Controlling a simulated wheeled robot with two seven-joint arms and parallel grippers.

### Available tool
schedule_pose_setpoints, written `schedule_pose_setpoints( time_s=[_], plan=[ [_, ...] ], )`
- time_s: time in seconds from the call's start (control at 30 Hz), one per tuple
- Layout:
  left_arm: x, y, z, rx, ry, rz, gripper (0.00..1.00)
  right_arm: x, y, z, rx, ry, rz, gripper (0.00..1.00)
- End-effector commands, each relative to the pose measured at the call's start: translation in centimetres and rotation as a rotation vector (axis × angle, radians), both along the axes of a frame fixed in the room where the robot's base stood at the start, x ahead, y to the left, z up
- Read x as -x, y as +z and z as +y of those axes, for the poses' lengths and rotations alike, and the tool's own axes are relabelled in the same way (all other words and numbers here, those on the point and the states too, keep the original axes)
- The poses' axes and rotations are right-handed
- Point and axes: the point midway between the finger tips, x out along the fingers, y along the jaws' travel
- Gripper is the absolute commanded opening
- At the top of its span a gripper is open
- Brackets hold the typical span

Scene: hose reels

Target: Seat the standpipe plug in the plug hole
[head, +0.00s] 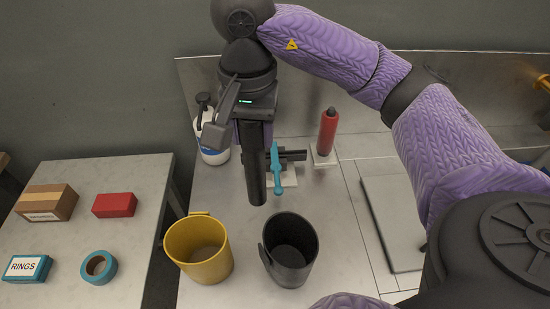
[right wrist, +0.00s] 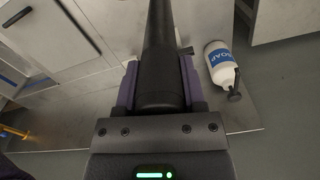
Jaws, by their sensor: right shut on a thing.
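My right gripper (head: 252,128) is shut on a long black tube, the standpipe plug (head: 256,175). The tube hangs near upright below the gripper, its lower end above the pale counter behind the black cup. In the right wrist view the plug (right wrist: 160,50) runs away from between the purple-sided fingers (right wrist: 162,90). I cannot make out the plug hole in either view. My left gripper is not in view.
A yellow cup (head: 183,240) and a black cup (head: 305,255) stand at the front. A teal tool (head: 276,165), a red bottle (head: 327,131) and a soap bottle (head: 215,155) stand behind. A grey panel (head: 390,225) lies right. A side table (head: 75,235) holds boxes and tape.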

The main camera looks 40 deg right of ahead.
Motion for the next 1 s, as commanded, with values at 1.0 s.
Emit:
schedule_pose_setpoints(
  time_s=[1.0],
  plan=[
    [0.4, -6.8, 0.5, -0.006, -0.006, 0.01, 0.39, 0.0, -17.3, 0.1, 0.001, 0.011, 0.005, 0.0]
  ],
)
